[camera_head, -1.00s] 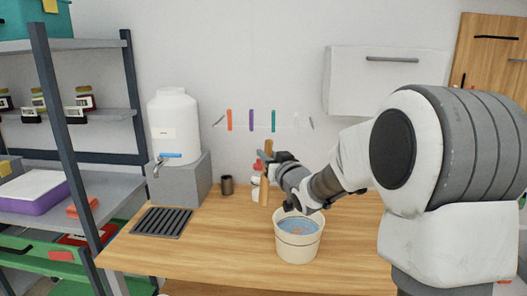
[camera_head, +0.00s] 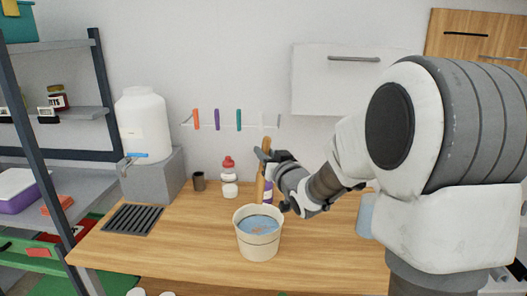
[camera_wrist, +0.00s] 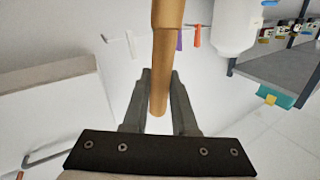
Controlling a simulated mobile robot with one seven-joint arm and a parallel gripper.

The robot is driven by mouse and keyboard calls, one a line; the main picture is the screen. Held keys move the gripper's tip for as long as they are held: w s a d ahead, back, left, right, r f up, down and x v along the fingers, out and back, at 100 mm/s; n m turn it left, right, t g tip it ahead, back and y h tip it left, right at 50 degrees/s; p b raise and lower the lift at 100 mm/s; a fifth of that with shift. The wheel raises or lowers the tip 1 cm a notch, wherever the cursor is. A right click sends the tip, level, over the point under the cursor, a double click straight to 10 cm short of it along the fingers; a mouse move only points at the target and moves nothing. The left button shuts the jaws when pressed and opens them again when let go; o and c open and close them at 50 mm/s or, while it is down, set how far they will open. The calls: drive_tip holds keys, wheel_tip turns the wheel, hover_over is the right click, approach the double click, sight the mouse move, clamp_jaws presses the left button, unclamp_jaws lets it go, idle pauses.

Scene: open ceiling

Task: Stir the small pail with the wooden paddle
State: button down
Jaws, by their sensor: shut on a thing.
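The small pail (camera_head: 258,245) is cream-coloured with a dark band and stands on the wooden table. Blue liquid (camera_head: 260,224) with small orange-brown bits shows inside it. My gripper (camera_head: 263,155) is shut on the wooden paddle (camera_head: 261,184), above and behind the pail. The paddle is close to upright, its lower end apart from the liquid, partly hidden behind the pail's rim. In the wrist view the paddle's round handle (camera_wrist: 166,50) lies between both fingers (camera_wrist: 158,100).
A white water jug (camera_head: 143,125) with a tap stands on a grey block. A purple bottle is by the paddle. The table's front left is clear.

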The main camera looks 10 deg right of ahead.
drive_tip(key=shift+f+b, duration=1.25)
drive_tip(key=shift+f, duration=0.95)
wheel_tip(320, 180, down, 11)
drive_tip(key=b, duration=1)
drive_tip(key=shift+b, duration=0.4)
drive_tip(key=shift+s+r, duration=0.1)
